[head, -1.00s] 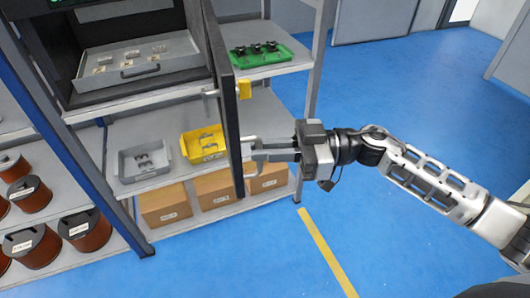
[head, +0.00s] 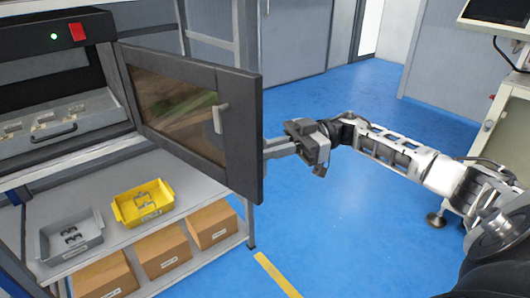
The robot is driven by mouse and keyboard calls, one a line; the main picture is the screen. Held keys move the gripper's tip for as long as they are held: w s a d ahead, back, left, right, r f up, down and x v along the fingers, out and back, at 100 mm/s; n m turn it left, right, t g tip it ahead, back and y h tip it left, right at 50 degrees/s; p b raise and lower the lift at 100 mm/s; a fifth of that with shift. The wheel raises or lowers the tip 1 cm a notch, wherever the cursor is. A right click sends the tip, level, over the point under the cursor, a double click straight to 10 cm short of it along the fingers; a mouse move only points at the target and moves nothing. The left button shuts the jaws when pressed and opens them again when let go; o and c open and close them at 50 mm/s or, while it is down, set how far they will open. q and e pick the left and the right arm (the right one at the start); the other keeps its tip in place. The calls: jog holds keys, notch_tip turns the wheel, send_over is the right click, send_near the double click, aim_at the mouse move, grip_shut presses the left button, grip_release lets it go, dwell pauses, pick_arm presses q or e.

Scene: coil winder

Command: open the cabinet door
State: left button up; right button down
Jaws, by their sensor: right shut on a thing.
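The cabinet door (head: 242,130) is a dark framed panel with a window. It stands swung wide open, hinged at the right side of the dark cabinet (head: 95,75). A pale handle (head: 221,118) shows on the door face towards me. My right gripper (head: 270,149) is at the door's free edge, reaching in from the right behind the panel. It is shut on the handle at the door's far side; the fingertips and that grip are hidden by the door. My left gripper is not in view.
A grey drawer-like tray (head: 55,135) with small parts sits inside the cabinet. Below, a shelf holds a grey bin (head: 70,240) and a yellow bin (head: 143,203), with cardboard boxes (head: 160,250) underneath. A machine (head: 500,120) stands at the right. Blue floor (head: 370,210) is free between.

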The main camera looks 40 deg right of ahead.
jog(key=c, duration=1.5)
grip_release()
jog(key=shift+w, duration=0.25)
pick_arm(q)
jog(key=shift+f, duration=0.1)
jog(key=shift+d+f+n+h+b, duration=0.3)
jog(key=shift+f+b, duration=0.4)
jog(key=shift+b, duration=1.35)
pick_arm(e)
jog(key=v, duration=1.5)
jog(key=shift+s+d, duration=0.15)
jog(key=shift+d, duration=0.2)
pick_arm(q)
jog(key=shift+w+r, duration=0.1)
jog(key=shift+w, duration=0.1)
